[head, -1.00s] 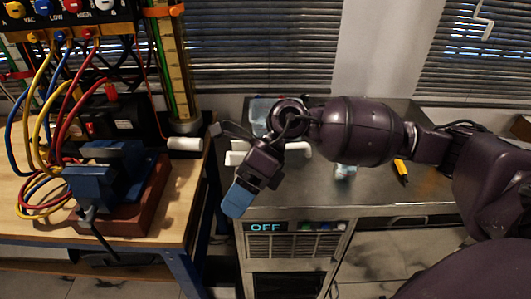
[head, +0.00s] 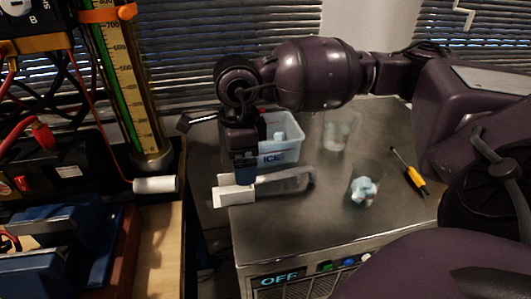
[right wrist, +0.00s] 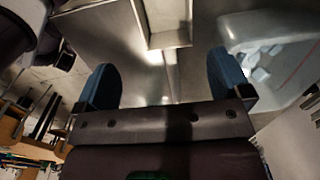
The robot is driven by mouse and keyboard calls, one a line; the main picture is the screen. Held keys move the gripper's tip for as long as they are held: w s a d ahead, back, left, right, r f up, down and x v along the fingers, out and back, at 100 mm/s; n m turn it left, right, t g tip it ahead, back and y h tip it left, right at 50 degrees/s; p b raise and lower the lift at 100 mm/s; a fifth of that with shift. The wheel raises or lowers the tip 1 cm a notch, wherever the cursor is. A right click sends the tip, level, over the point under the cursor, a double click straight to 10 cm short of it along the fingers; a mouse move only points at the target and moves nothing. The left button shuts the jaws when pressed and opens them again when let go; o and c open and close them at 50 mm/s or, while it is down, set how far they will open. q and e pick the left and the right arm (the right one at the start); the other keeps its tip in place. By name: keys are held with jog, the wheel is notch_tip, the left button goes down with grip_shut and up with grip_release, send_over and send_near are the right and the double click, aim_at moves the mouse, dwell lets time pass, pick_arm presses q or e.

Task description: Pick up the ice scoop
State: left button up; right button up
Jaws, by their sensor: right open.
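The ice scoop (head: 290,184) lies on the steel top of the cabinet. Its pale, square-edged bowl is at the left and its bar-like handle runs to the right. My right gripper (head: 244,172) points down over the scoop, beside the ice bin; its blue fingertips overlap the scoop in the head view, so contact is unclear there. A square-edged metal piece (right wrist: 165,41), apparently the scoop, shows beyond the fingers at the top. My left gripper is not in view.
The clear ice bin (head: 290,153) stands just behind the scoop. A clear cup (head: 341,130), a glass with ice (head: 364,190) and a yellow-handled screwdriver (head: 412,178) are to the right. A white cylinder (head: 155,185) and gauge column (head: 125,90) are left.

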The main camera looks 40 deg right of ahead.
aim_at(267, 181)
jog(key=shift+f, duration=0.95)
jog(key=shift+w+f, duration=0.15)
jog(key=shift+f, duration=0.55)
jog(key=f, duration=0.1)
jog(key=f+b, duration=0.1)
jog(key=f, duration=0.2)
jog(key=shift+w+f+b, duration=0.15)
jog(key=shift+w+b, duration=0.15)
jog(key=shift+w, duration=0.05)
jog(key=shift+d+f, duration=0.1)
jog(key=shift+f, duration=0.1)
jog(key=shift+r, duration=0.1)
jog(key=shift+c, duration=0.7)
jog(key=c, duration=0.9)
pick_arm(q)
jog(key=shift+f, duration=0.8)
pick_arm(e)
jog(key=shift+r, duration=0.15)
